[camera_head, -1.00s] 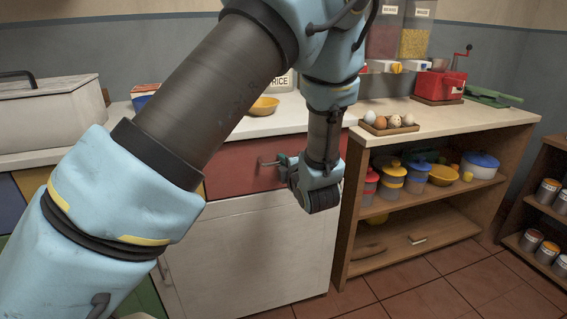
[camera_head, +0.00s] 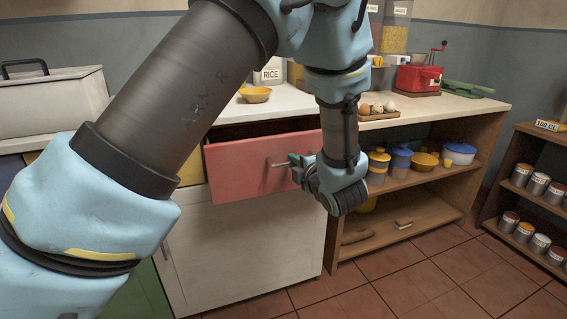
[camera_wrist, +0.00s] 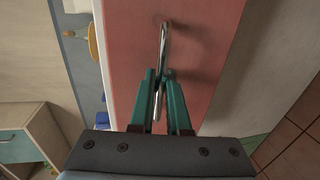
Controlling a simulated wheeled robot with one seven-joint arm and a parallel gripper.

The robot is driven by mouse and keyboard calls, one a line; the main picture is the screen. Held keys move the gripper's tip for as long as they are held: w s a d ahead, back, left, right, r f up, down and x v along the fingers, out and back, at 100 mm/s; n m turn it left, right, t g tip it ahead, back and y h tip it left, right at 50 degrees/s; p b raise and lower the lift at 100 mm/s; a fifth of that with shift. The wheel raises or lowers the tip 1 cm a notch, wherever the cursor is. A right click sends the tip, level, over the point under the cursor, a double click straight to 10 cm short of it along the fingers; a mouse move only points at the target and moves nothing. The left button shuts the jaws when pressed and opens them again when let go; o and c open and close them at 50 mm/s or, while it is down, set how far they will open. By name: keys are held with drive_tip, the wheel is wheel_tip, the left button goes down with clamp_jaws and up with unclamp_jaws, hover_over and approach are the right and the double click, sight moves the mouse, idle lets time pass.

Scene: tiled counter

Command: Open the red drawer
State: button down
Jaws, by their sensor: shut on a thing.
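The red drawer (camera_head: 236,168) sits under the countertop and stands partly pulled out, with a dark gap showing above its front panel. Its front also shows in the wrist view (camera_wrist: 205,30). A metal bar handle (camera_wrist: 163,45) is fixed to the front. My gripper (camera_head: 292,161) is at the handle, and its teal fingers (camera_wrist: 161,82) are shut on the bar in the wrist view. My arm hides the right end of the drawer front in the head view.
A white cabinet door (camera_head: 240,245) is below the drawer. A yellow bowl (camera_head: 255,95) stands on the counter above. To the right, an open wooden shelf unit (camera_head: 420,212) holds pots and containers. The tiled floor (camera_head: 375,285) in front is clear.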

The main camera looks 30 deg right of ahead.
drive_tip(key=f+b+v, duration=0.1)
drive_tip(key=f+v, duration=0.1)
drive_tip(key=v, duration=0.9)
drive_tip(key=shift+s+f+b, duration=0.2)
drive_tip(key=shift+f+b, duration=0.05)
drive_tip(key=shift+b, duration=0.15)
drive_tip(key=c, duration=0.9)
unclamp_jaws()
drive_tip(key=v, duration=1)
drive_tip(key=shift+s, duration=0.4)
drive_tip(key=shift+r, duration=0.1)
